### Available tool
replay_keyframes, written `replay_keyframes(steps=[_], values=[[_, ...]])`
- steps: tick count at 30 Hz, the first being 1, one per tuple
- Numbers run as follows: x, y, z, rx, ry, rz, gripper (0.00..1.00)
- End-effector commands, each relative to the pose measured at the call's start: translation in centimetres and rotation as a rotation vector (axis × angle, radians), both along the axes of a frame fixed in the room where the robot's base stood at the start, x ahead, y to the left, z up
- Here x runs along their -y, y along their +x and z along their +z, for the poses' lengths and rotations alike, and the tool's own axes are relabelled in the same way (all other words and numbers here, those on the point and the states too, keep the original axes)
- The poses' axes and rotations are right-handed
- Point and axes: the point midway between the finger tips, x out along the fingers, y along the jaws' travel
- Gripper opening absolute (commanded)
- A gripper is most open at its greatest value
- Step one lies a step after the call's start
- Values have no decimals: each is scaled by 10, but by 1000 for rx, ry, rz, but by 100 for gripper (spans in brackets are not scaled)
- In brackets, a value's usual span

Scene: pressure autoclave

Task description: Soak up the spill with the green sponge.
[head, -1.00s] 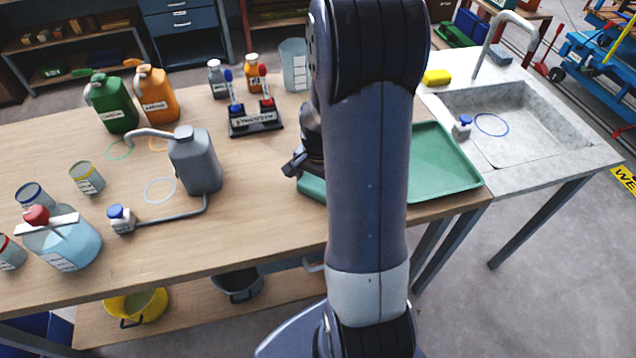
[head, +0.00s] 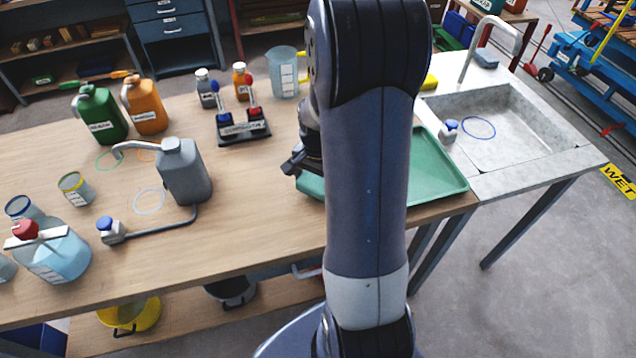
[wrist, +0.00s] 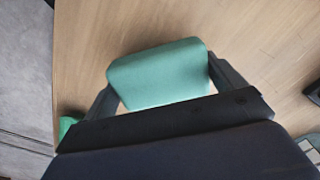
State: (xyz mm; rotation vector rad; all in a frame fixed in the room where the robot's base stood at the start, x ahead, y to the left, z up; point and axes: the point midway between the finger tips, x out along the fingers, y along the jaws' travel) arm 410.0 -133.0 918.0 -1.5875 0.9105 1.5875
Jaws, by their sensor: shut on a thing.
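My gripper (wrist: 165,82) is shut on the green sponge (wrist: 158,75), a pale green block with rounded corners held between its two fingers in the wrist view. Bare wooden table lies beyond it there; I cannot tell whether the sponge touches the table. In the head view my gripper (head: 297,165) is partly hidden behind my arm, near the left end of the green tray (head: 436,190). No spill can be made out in either view; part of the table is hidden by my arm.
A sink (head: 510,125) is at right. Bare wood lies between the can and my gripper.

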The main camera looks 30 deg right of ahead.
Motion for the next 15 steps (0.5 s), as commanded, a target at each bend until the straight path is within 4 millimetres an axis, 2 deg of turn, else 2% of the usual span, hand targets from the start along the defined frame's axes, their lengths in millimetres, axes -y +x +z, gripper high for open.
replay_keyframes(steps=[15], values=[[1,0,28,0,0,4,57]])
